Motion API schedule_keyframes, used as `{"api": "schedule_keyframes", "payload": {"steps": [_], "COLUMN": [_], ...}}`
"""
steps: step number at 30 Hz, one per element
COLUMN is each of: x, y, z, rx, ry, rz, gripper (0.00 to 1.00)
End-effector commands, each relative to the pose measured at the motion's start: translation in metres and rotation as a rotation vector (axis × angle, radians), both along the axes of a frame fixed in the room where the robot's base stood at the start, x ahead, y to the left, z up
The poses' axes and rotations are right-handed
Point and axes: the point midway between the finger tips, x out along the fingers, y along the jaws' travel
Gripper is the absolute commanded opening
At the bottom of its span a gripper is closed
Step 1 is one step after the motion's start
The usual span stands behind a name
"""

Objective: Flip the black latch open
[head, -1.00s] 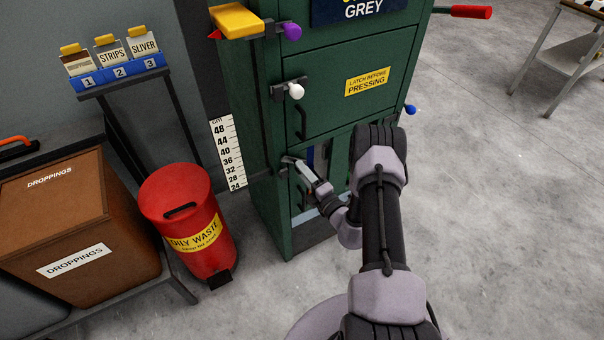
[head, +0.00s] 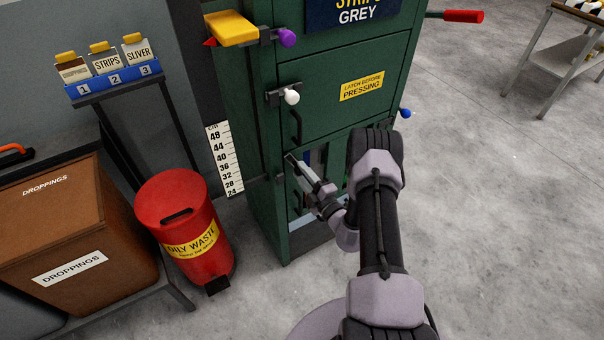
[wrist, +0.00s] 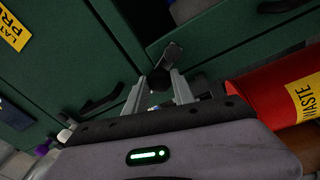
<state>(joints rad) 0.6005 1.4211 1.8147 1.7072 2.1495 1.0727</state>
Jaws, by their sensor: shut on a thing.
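The black latch (head: 291,159) is on the lower front of the green cabinet (head: 330,125), near its left edge. In the wrist view a dark knob (wrist: 159,79) sits between the fingertips, with a short lever (wrist: 173,53) running beyond it. My gripper (wrist: 157,84) is shut on this latch, one finger on each side. In the head view my gripper (head: 309,176) reaches the latch from the lower right. The fingers partly cover the latch there, so its exact angle is hard to read.
Above are a white-knobbed catch (head: 291,97), a black handle (head: 296,127) and a yellow block (head: 232,28) with a purple knob. A red oily waste bin (head: 185,225) and brown droppings box (head: 75,225) stand left.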

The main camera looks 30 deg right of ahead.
Motion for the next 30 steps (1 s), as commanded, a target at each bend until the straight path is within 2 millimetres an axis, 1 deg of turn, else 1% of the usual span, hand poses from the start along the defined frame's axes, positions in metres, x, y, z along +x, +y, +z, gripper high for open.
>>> {"api": "schedule_keyframes", "payload": {"steps": [8, 9, 11, 12, 20, 23, 26, 29, 30], "x": [0.000, 0.000, 0.000, 0.000, 0.000, -0.008, -0.030, -0.061, -0.075], "y": [-0.001, -0.001, -0.001, -0.001, -0.001, -0.002, -0.004, -0.007, -0.008], "z": [0.001, 0.001, 0.001, 0.001, 0.000, 0.000, 0.000, -0.002, -0.003], "rx": [0.000, 0.000, 0.000, 0.000, 0.000, -0.001, 0.003, 0.005, 0.004], "ry": [-0.002, -0.002, -0.002, -0.002, -0.001, 0.001, 0.003, 0.003, 0.003], "rz": [-0.003, -0.003, -0.003, -0.003, -0.001, -0.002, -0.005, -0.007, -0.008], "gripper": [0.00, 0.38, 0.50, 0.52, 0.52, 0.52, 0.52, 0.52, 0.52]}}
